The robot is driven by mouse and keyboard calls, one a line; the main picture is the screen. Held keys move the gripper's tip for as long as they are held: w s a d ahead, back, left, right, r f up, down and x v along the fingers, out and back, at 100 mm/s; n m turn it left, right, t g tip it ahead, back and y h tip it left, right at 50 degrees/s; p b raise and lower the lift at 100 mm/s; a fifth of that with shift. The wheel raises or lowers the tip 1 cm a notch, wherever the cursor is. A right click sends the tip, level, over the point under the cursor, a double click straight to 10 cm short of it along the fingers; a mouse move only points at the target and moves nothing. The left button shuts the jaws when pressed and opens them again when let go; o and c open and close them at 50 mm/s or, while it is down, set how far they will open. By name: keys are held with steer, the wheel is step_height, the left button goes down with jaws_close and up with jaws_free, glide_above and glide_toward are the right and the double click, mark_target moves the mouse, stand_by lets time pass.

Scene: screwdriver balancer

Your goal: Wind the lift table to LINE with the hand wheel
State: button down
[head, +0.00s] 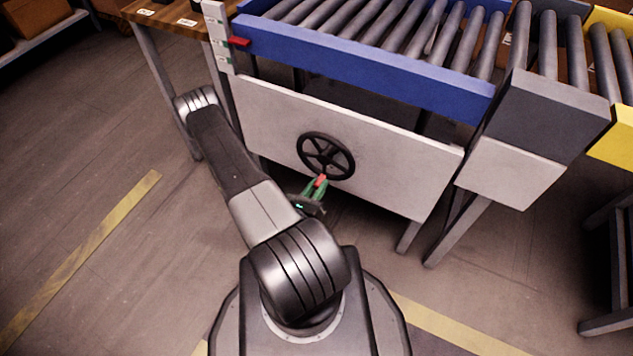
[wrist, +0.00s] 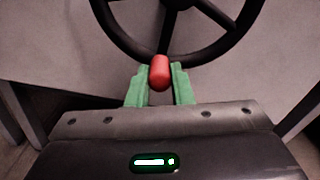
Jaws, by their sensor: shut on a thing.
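The black spoked hand wheel (head: 326,156) is on the pale front panel of the lift table (head: 270,118). Its red handle (head: 321,180) is at the lower edge of the rim. My gripper (head: 316,185) is at the handle, and its green fingers are shut on it. The wrist view shows the red handle (wrist: 160,73) between the green fingertips (wrist: 160,82), with the lower part of the wheel (wrist: 215,50) behind. The blue-sided lift table with rollers carries a red pointer (head: 239,42) beside an upright scale with green marks (head: 222,48).
A grey roller section (head: 548,105) and a yellow-sided conveyor (head: 612,145) stand to the right. A wooden bench (head: 165,14) is at the upper left. Table legs stand on both sides of the panel. The floor at left is clear, with a yellow line (head: 85,255).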

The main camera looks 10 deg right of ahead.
mark_target(324, 157)
steer(key=shift+s+f, duration=0.1)
steer(key=shift+f, duration=0.05)
steer(key=c, duration=1.3)
jaws_free()
step_height(324, 157, up, 10)
steer(key=p, duration=0.4)
